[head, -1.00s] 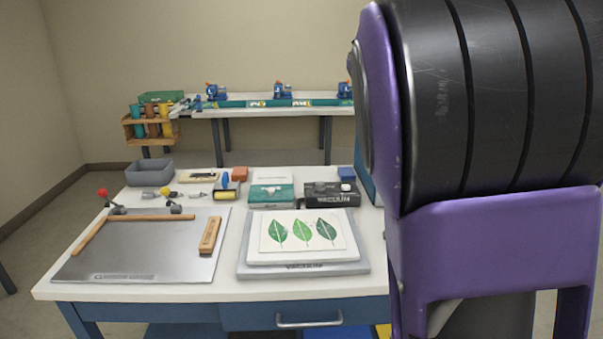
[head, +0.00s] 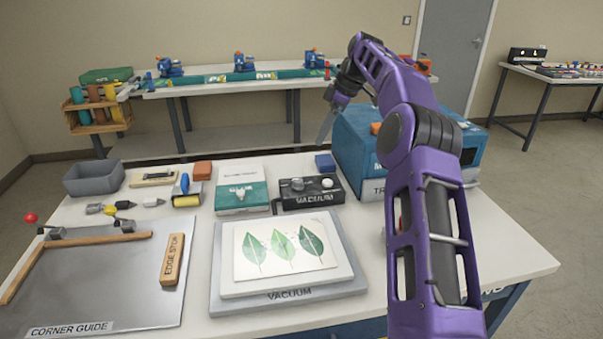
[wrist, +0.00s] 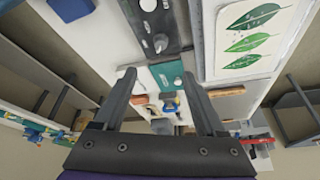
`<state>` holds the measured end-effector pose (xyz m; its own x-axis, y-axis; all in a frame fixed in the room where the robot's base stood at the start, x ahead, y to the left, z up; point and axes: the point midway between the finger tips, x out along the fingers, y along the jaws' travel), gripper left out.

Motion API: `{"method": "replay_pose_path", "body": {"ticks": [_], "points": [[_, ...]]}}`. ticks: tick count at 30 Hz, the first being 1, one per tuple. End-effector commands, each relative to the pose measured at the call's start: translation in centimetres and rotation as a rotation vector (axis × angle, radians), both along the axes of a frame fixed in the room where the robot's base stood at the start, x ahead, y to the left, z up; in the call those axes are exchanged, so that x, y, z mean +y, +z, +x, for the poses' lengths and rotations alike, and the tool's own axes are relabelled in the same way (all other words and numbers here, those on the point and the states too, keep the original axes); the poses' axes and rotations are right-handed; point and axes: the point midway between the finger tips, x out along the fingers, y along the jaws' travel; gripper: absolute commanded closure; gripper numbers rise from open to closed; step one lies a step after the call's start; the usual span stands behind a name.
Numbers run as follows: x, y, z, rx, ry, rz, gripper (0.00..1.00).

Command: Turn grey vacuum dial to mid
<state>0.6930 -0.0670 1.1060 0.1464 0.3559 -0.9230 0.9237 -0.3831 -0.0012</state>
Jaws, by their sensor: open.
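The black box marked VACUUM (head: 311,198) stands at the back middle of the white table. A grey dial (head: 298,184) is on its top left, with a pale knob to its right. The dial's exact setting is too small to read. My gripper (head: 328,122) is above and beyond the box in the head view, apart from it. In the wrist view my open gripper (wrist: 159,75) has nothing between its fingers. The grey dial (wrist: 160,42) shows just beyond the fingertips, on the black box (wrist: 168,18).
A grey plate (head: 290,297) with a leaf print lies in front. A large blue machine (head: 350,150) stands right, near my arm. A blue block (head: 324,163) lies behind.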

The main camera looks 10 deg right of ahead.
Motion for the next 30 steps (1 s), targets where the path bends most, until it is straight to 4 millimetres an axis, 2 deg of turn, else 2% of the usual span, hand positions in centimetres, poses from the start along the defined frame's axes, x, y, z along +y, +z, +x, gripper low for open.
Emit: {"method": "replay_pose_path", "body": {"ticks": [21, 25, 30], "points": [[5.0, -13.1, 2.0, 0.002, 0.002, -0.001, 0.27], [5.7, -14.7, 2.3, 0.001, 0.001, -0.002, 0.27], [6.1, -15.6, 2.4, 0.000, 0.001, -0.002, 0.27]]}}
